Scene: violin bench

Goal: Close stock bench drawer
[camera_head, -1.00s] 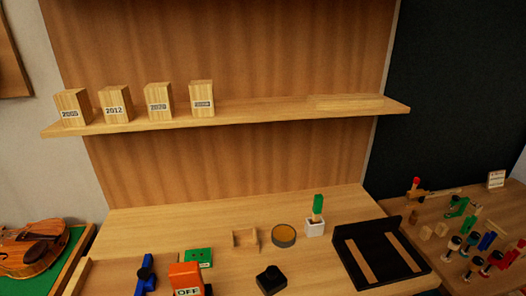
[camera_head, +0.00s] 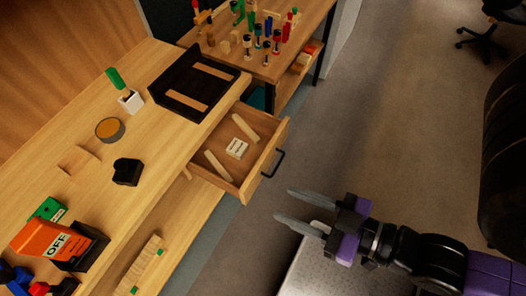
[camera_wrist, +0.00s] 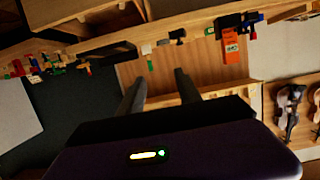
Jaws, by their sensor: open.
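A wooden drawer (camera_head: 265,143) is pulled well out of the front of the long bench (camera_head: 170,135) in the head view. Inside lie two pale wooden strips (camera_head: 217,165) and a small white labelled block (camera_head: 237,149). Its dark bar handle (camera_head: 274,165) is on the front panel. My gripper (camera_head: 284,204) is open and empty, apart from the drawer, to the lower right of the handle with its fingers pointing towards the bench. In the wrist view my two fingers (camera_wrist: 158,84) are spread; I cannot make out the drawer clearly there.
A second bench (camera_head: 290,25) with several coloured tools stands behind, with its own drawer (camera_head: 304,57) partly out. A black tray (camera_head: 200,85), a dark block (camera_head: 127,172) and an orange OFF box (camera_head: 48,248) sit on the long bench. The floor (camera_head: 390,120) on the right is open.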

